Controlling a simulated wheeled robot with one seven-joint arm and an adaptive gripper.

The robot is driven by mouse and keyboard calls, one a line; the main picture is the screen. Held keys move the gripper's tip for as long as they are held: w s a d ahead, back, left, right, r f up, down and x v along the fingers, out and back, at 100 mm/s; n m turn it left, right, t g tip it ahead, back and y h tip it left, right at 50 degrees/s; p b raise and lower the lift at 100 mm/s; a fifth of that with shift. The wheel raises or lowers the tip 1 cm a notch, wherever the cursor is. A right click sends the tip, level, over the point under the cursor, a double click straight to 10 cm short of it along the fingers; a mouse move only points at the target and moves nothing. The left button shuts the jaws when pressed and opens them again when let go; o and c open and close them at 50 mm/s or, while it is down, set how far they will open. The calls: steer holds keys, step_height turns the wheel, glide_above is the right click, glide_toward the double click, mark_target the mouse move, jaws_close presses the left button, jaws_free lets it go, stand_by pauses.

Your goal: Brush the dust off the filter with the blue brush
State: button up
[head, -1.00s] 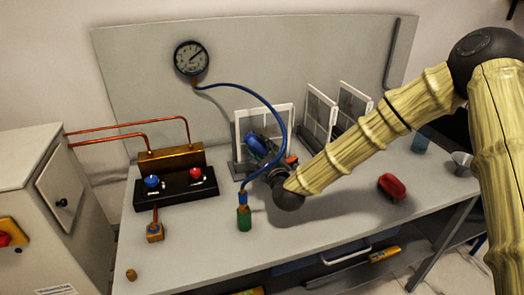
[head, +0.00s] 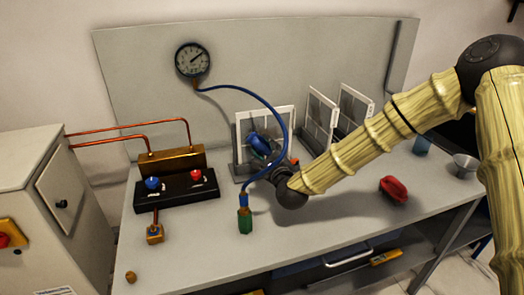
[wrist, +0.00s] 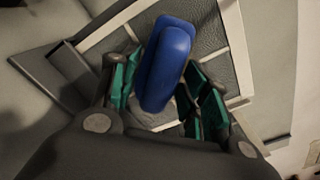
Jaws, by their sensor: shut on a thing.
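The blue brush (wrist: 168,62) is between the teal-padded fingers of my gripper (wrist: 160,100) in the wrist view, and the gripper is shut on it. In the head view the brush (head: 258,143) is in front of the leftmost white-framed filter (head: 240,127), partly hidden by my gripper (head: 272,162). In the wrist view the grey filter panel with its pale frame (wrist: 237,50) lies behind the brush. I cannot tell whether the bristles touch the filter. Dust cannot be made out clearly.
Two more framed panels (head: 318,118) stand to the right. A blue hose (head: 262,98) runs from the gauge (head: 192,59) down to a green fitting (head: 244,221), close to my gripper. A red brush-like item (head: 393,188) and a metal cup (head: 465,163) are at the right.

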steer(key=shift+w+d+b, duration=0.45)
steer(key=shift+w+d, duration=0.1)
steer(key=shift+d, duration=1.05)
steer(key=shift+w+d+b, duration=0.45)
steer(key=shift+w+d, duration=0.1)
steer(key=shift+d, duration=1)
steer(key=shift+w+d+b, duration=0.45)
steer(key=shift+w+d, duration=0.1)
steer(key=shift+d, duration=1.05)
steer(key=shift+a, duration=0.1)
